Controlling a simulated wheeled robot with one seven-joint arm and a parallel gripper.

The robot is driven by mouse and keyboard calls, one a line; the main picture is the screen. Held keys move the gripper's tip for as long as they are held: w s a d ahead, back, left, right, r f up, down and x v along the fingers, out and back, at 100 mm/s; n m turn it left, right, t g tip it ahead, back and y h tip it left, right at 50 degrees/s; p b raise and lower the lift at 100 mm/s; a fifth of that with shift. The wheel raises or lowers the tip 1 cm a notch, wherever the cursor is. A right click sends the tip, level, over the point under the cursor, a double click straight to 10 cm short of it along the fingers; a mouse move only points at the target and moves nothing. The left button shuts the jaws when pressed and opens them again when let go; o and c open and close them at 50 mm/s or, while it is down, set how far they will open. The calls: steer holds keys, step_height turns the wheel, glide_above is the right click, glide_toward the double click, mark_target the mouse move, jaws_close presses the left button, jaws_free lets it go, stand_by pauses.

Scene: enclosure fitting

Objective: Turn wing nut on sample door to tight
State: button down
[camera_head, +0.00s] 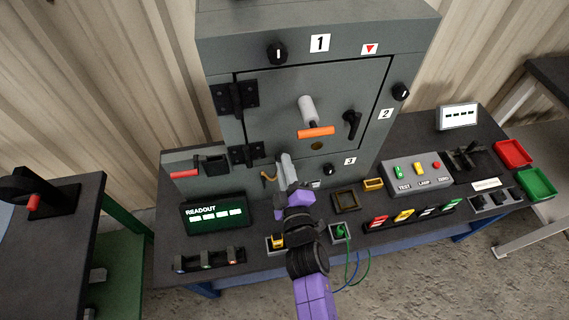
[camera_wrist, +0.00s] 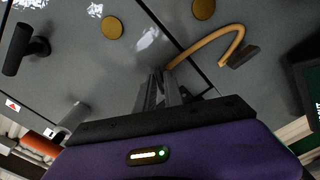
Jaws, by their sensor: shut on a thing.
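The sample door (camera_head: 285,90) is a grey panel on the enclosure front, closed, with black hinges on its left. My gripper (camera_head: 284,158) reaches its lower left part, beside the lower hinge. In the wrist view the fingers of my gripper (camera_wrist: 164,76) are close together at the grey face, near the door's seam.
A bent yellow hook (camera_wrist: 218,42) is just beside the fingertips. An orange-ended handle (camera_head: 316,132) and a black lever (camera_head: 352,124) stick out of the door.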

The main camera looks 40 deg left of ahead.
steer(key=m+p, duration=0.2)
steer(key=m, duration=0.9)
steer(key=shift+f, duration=0.15)
stand_by(0.3)
steer(key=c, duration=1.5)
jaws_free()
